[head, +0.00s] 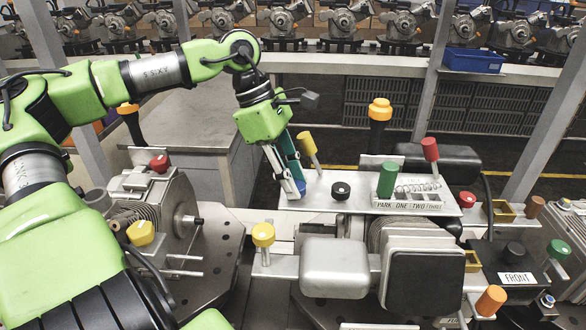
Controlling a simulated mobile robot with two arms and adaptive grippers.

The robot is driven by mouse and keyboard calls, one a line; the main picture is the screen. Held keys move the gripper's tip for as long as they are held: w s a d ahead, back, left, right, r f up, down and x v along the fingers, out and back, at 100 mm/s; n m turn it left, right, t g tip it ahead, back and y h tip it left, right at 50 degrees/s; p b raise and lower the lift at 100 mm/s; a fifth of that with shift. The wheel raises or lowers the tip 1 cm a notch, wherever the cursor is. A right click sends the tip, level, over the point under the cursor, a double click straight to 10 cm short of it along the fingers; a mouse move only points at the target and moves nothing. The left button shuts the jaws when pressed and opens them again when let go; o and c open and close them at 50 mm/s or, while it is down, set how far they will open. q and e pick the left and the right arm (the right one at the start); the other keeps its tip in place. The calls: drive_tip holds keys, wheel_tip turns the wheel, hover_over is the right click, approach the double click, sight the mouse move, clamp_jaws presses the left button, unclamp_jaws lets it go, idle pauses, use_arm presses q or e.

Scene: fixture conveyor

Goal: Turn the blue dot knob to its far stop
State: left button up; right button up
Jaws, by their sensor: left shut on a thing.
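My left gripper (296,188) reaches down onto the left end of the pale panel plate (318,202) in the head view. Its fingers are shut on the blue dot knob. Only a small blue patch of the knob (301,186) shows between the fingertips; its body is mostly hidden, and I cannot tell its turn angle. My right gripper is not in view.
A black knob (340,190) sits just right of my fingers, and a yellow-topped lever (307,143) stands close behind them. A green handle (388,178) rises from a slotted gate labelled PARK, ONE, TWO, THREE. A yellow knob (263,234) stands in front.

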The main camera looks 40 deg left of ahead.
use_arm(q)
drive_tip(key=m+g, duration=0.1)
drive_tip(key=m, duration=0.2)
drive_tip(key=shift+w, duration=0.15)
drive_tip(key=shift+m+g, duration=0.6)
drive_tip(key=shift+m, duration=0.9)
drive_tip(key=o, duration=1.1)
drive_tip(key=v, duration=1.2)
drive_tip(key=shift+w+a, duration=0.15)
